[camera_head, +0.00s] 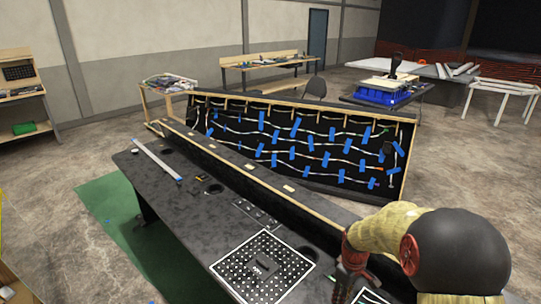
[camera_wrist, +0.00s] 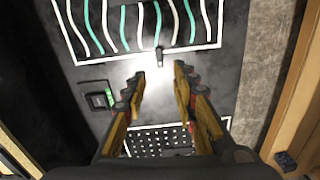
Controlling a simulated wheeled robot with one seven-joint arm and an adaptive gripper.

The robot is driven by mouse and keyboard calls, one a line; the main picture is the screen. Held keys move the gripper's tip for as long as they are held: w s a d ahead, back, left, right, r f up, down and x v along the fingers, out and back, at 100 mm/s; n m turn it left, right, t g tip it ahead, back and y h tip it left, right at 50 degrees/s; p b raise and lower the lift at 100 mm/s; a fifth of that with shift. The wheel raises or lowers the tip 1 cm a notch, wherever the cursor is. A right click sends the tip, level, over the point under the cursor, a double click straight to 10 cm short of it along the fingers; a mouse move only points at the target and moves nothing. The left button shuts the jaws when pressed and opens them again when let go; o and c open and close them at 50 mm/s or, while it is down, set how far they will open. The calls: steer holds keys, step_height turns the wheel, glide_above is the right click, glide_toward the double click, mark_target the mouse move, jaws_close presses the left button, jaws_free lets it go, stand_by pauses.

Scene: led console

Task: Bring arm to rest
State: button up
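My arm reaches in from the right of the head view over the dark console (camera_head: 225,215), and its round dark link hides part of the console's right end. My gripper (camera_wrist: 158,82) is open in the wrist view, with its two yellow-and-black fingers apart and nothing between them. It points at the console top. A small dark lever or peg (camera_wrist: 159,57) shows just beyond the fingertips. A black switch with a green part (camera_wrist: 102,99) lies left of the fingers. A white-framed panel of wavy teal and white lines (camera_wrist: 140,22) lies beyond.
A perforated panel (camera_head: 262,262) sits on the console; a perforated panel (camera_wrist: 160,138) also shows between the fingers. A board with blue tape and wiring (camera_head: 295,145) stands behind. A wooden edge (camera_wrist: 297,105) runs along the wrist view's right. Workbenches (camera_head: 265,65) stand farther back.

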steer(key=s+a+r+m+t, duration=0.3)
steer(key=s+a+r, duration=0.1)
steer(key=s+r, duration=0.7)
steer(key=s+a+r+m+t, duration=0.2)
steer(key=s+a+r+m, duration=0.1)
steer(key=s+r, duration=0.9)
step_height(320, 180, up, 4)
steer(key=shift+s+a+r+m+t, duration=0.3)
steer(key=shift+a+m+t, duration=0.1)
steer(key=shift+m, duration=0.3)
